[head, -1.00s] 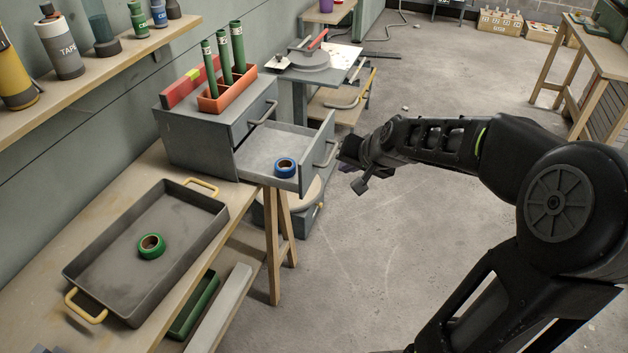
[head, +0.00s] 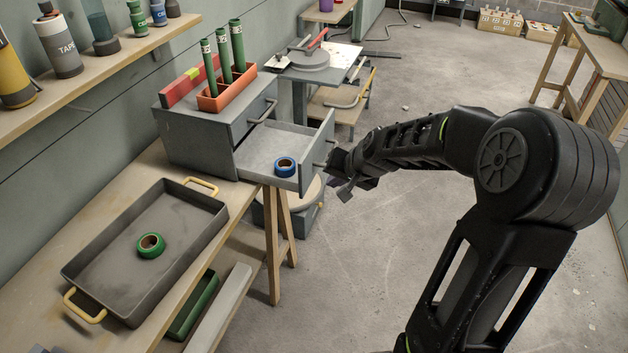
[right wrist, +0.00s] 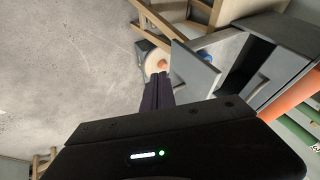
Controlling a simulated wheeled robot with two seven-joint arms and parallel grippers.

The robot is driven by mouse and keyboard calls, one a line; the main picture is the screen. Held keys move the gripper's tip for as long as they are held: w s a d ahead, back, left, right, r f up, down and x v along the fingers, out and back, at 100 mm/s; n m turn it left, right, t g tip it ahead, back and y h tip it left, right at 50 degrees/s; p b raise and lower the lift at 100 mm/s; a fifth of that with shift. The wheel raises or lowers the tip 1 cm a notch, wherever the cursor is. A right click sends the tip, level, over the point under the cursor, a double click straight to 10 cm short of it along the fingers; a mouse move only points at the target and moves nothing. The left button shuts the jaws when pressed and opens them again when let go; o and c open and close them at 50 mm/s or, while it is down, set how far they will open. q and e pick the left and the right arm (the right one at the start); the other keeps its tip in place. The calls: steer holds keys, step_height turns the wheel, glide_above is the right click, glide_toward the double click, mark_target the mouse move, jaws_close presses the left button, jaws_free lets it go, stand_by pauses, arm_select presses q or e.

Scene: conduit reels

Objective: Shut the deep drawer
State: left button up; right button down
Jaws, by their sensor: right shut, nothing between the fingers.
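A grey drawer cabinet (head: 190,137) stands on the workbench. Its lower drawer (head: 257,158), which looks like the deep one, is pulled well out, with a blue tape roll (head: 285,167) inside. The drawer front also shows in the right wrist view (right wrist: 194,69). My right gripper (head: 335,166) is shut and empty, just outside the drawer front by its handle. Its dark fingers (right wrist: 159,88) point toward the drawer front in the right wrist view. I cannot tell whether they touch it. My left gripper is not in view.
An orange holder (head: 226,97) with green tubes and a red box stand on the cabinet. A grey tray (head: 110,262) with a green tape roll (head: 151,246) lies on the bench. A trestle leg (head: 272,245) stands below the drawer.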

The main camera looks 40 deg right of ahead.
arm_select(q)
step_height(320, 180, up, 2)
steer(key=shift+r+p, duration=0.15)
steer(key=shift+p, duration=1.1)
arm_select(e)
steer(key=w+f, duration=0.1)
steer(key=w, duration=0.1)
steer(key=w+a+f, duration=0.2)
steer(key=w, duration=0.1)
steer(key=shift+w, duration=0.35)
steer(key=shift+w, duration=0.1)
